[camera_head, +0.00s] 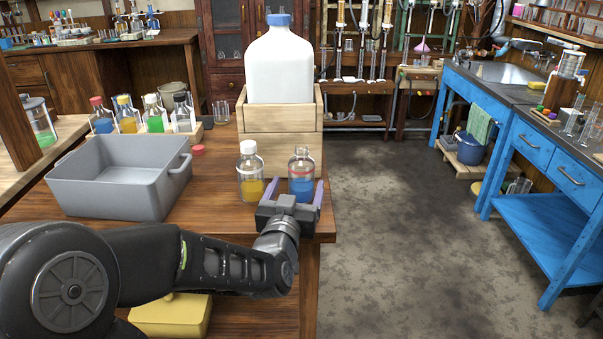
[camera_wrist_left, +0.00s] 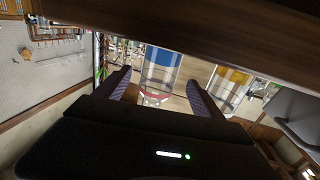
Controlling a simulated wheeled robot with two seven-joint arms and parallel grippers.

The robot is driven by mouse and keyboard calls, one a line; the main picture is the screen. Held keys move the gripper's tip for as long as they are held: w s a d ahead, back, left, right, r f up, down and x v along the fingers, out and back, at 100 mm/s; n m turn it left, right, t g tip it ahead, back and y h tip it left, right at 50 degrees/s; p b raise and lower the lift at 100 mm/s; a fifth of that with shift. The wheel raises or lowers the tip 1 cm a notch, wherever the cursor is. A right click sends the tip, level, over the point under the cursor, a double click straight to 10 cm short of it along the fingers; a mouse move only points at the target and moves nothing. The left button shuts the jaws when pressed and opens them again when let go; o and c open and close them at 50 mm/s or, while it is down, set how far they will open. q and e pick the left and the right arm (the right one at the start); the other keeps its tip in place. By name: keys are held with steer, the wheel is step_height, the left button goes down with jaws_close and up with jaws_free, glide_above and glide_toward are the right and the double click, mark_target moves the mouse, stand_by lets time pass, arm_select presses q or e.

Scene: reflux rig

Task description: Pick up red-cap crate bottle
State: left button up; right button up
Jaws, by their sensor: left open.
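A red-capped bottle with blue liquid (camera_head: 103,116) stands in the row of bottles at the back left of the table, apart from my gripper. My left gripper (camera_head: 293,189) is open at the table's right edge, with its purple fingertips on either side of a clear bottle of blue liquid (camera_head: 302,177). That bottle stands upright and seems to have no cap. It appears inverted in the left wrist view (camera_wrist_left: 161,68), with a reddish ring at its neck, between my open fingers (camera_wrist_left: 160,90). Contact cannot be told. A loose red cap (camera_head: 198,150) lies on the table.
A white-capped bottle with yellow liquid (camera_head: 250,173) stands just left of the blue-liquid bottle. A wooden box (camera_head: 281,149) holding a big white jug (camera_head: 280,67) is behind them. A grey bin (camera_head: 110,192) stands to the left. The floor at right is clear.

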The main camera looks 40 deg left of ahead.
mark_target(302, 174)
arm_select(q)
steer(key=shift+x, duration=2.65)
steer(key=shift+d, duration=0.1)
steer(key=c, duration=1.7)
steer(key=shift+r, duration=0.2)
steer(key=shift+r+p, duration=1.2)
steer(key=shift+r, duration=3.6)
